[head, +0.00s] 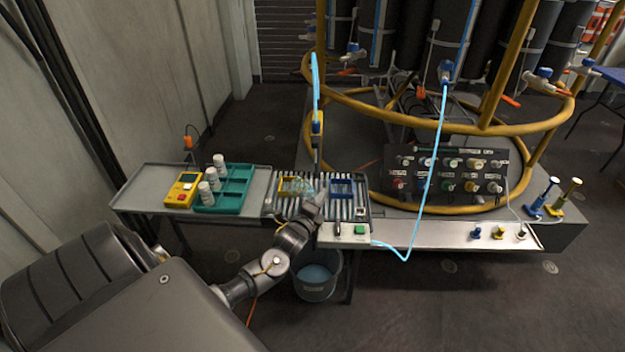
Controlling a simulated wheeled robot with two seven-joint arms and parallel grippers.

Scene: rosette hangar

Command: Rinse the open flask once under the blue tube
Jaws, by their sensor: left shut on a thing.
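My left gripper (309,200) reaches in over the slatted rack from the front. It is shut on a small, clear, teal-tinted thing that looks like the flask (302,186). The flask is beside the yellow frame, partly hidden by the gripper; its mouth and any contents are too small to make out. One light blue tube (316,85) is at the yellow-ringed stand behind the rack. Another light blue tube (428,180) hangs from a valve and loops down to the small control box. My right gripper is out of view.
The slatted rack (283,211) holds a yellow frame (282,188) and a blue frame (342,188). To its left are a green tray (236,185) with white bottles (219,162) and a yellow meter (183,188). A grey bucket (316,289) with bluish liquid stands below.

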